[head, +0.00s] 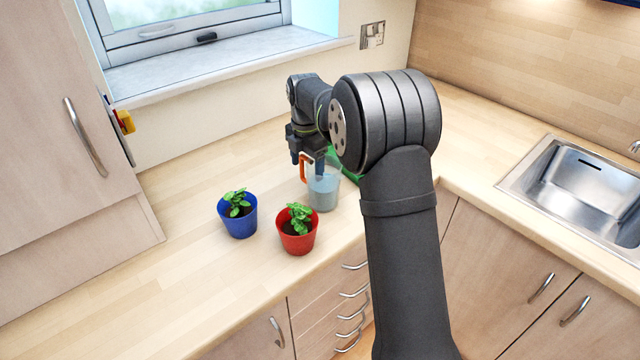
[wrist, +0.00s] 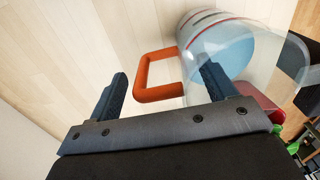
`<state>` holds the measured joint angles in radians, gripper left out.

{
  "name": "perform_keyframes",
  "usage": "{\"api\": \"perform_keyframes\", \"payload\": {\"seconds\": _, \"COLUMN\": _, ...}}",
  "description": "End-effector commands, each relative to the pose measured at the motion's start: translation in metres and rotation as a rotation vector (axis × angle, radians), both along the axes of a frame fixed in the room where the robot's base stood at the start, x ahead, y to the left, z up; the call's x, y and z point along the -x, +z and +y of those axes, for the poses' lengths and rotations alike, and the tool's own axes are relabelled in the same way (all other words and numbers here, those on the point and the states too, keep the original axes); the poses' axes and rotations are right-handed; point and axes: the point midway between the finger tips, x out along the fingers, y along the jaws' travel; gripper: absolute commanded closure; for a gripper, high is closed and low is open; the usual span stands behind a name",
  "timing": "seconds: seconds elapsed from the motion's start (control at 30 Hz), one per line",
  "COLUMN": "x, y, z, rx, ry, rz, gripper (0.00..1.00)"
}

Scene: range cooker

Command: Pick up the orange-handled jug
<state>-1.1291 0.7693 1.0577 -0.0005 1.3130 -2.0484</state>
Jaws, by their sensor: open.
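The jug (head: 323,190) is clear with an orange handle (head: 304,168) and stands on the worktop, with bluish contents. In the wrist view the jug (wrist: 238,50) is at the upper right, and its orange handle (wrist: 157,75) shows between the fingers. My gripper (head: 308,155) is at the jug's handle side. In the wrist view my gripper (wrist: 160,85) is open, one finger on each side of the handle. The right finger overlaps the jug wall in the picture; I cannot tell whether it touches.
A blue pot (head: 238,222) and a red pot (head: 297,240), each with a plant, stand left of and in front of the jug. Something green (head: 349,175) is partly hidden behind the jug and my arm. A sink (head: 590,185) is at the right. The left worktop is clear.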

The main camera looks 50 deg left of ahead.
Motion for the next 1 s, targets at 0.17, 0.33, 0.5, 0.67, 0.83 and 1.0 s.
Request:
{"api": "perform_keyframes", "payload": {"seconds": 0.17, "x": 0.000, "y": 0.000, "z": 0.000, "rx": 0.000, "ry": 0.000, "rz": 0.000, "gripper": 0.55}}
{"api": "perform_keyframes", "payload": {"seconds": 0.33, "x": 0.000, "y": 0.000, "z": 0.000, "rx": 0.000, "ry": 0.000, "rz": 0.000, "gripper": 0.88}}
{"api": "perform_keyframes", "payload": {"seconds": 0.5, "x": 0.000, "y": 0.001, "z": 0.000, "rx": -0.001, "ry": 0.000, "rz": -0.001, "gripper": 0.92}}
{"api": "perform_keyframes", "payload": {"seconds": 0.67, "x": 0.000, "y": 0.004, "z": 0.000, "rx": -0.001, "ry": 0.000, "rz": -0.001, "gripper": 0.92}}
{"api": "perform_keyframes", "payload": {"seconds": 0.83, "x": 0.000, "y": 0.019, "z": 0.001, "rx": -0.003, "ry": 0.000, "rz": -0.001, "gripper": 0.92}}
{"api": "perform_keyframes", "payload": {"seconds": 1.0, "x": -0.003, "y": 0.047, "z": -0.003, "rx": -0.003, "ry": -0.001, "rz": -0.001, "gripper": 0.92}}
